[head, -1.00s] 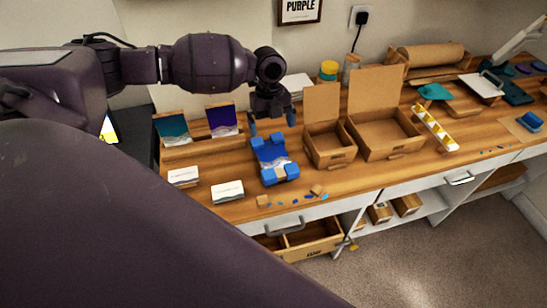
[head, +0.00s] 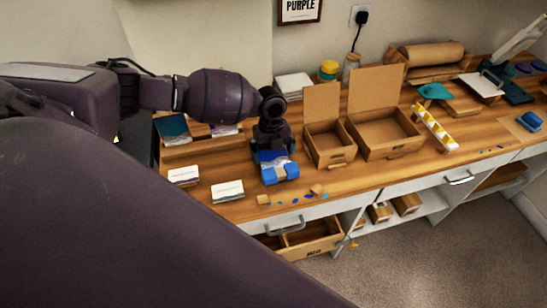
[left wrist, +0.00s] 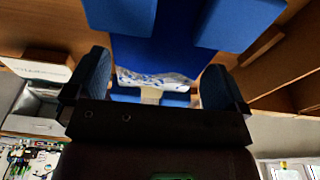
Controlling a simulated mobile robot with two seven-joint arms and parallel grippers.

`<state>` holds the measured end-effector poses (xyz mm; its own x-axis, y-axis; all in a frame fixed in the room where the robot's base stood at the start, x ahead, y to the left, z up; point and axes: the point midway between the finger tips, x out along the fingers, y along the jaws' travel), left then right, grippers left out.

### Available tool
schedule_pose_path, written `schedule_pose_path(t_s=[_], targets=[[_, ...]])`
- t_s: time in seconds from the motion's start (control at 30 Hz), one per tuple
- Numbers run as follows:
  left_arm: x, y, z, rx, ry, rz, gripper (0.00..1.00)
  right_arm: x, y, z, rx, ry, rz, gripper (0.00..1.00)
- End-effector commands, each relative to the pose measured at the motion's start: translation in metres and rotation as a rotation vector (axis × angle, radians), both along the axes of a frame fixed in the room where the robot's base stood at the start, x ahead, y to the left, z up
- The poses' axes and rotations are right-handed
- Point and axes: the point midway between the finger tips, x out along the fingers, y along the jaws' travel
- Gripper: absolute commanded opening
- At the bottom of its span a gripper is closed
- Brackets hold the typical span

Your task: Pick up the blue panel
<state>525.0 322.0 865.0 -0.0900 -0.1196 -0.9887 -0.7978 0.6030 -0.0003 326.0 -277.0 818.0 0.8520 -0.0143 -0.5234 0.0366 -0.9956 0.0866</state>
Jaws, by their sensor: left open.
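The blue panel (head: 280,162) has a white wavy end and sits on the bench among bright blue blocks (head: 292,171). In the left wrist view the panel (left wrist: 160,52) fills the upper middle, its white edge toward me. My left gripper (head: 272,154) is directly over the panel and hides much of it in the head view. In the left wrist view, the fingers of my left gripper (left wrist: 155,88) are apart, one on each side of the panel's white end, with visible gaps. My right gripper is not in view.
A teal panel (head: 173,127) stands in a wooden rack at left, with white cards (head: 227,191) in front. Cardboard boxes (head: 330,148) stand close to the right. Small blue chips (head: 309,196) lie near the bench's front edge. An open drawer (head: 312,242) is below.

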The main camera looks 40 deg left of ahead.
Motion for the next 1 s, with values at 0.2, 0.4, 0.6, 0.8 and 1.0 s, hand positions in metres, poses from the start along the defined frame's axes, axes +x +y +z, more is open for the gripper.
schedule_pose_path(t_s=[0.2,0.4,0.6,0.8,1.0], targets=[[-0.001,-0.001,-0.009,0.001,0.001,-0.001,1.00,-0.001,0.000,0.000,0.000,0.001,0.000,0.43],[-0.001,-0.001,-0.009,0.001,0.001,-0.001,0.83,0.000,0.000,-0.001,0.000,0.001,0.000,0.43],[-0.001,-0.001,-0.008,0.000,0.000,-0.001,0.72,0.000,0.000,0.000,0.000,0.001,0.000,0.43],[0.000,-0.001,-0.003,0.000,-0.002,-0.001,0.72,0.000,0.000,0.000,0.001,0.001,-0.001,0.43],[0.000,-0.001,0.025,0.000,-0.004,-0.002,0.72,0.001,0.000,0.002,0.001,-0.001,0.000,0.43]])
